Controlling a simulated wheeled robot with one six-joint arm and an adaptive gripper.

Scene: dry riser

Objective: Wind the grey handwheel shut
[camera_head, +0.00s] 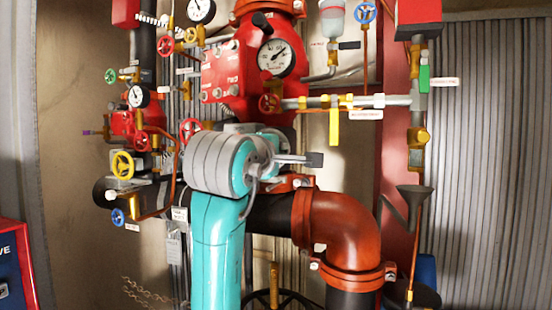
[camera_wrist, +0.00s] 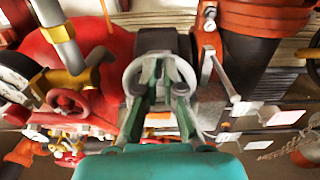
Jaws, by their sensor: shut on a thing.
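The grey handwheel (camera_wrist: 191,73) is in the middle of the wrist view, a round rim in front of a dark pipe section. My gripper (camera_wrist: 161,78) reaches up from the bottom of that view, its fingers inside the outline of the wheel. It is shut on the wheel; the exact contact at the fingertips is hard to make out.
A red valve body with a gauge (camera_head: 276,57) stands above my arm. Red handwheels (camera_head: 190,129), a yellow handwheel (camera_head: 122,165) and a blue one (camera_head: 118,217) are at left. An orange pipe elbow (camera_head: 345,235) and a dark funnel (camera_head: 415,193) are close at right.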

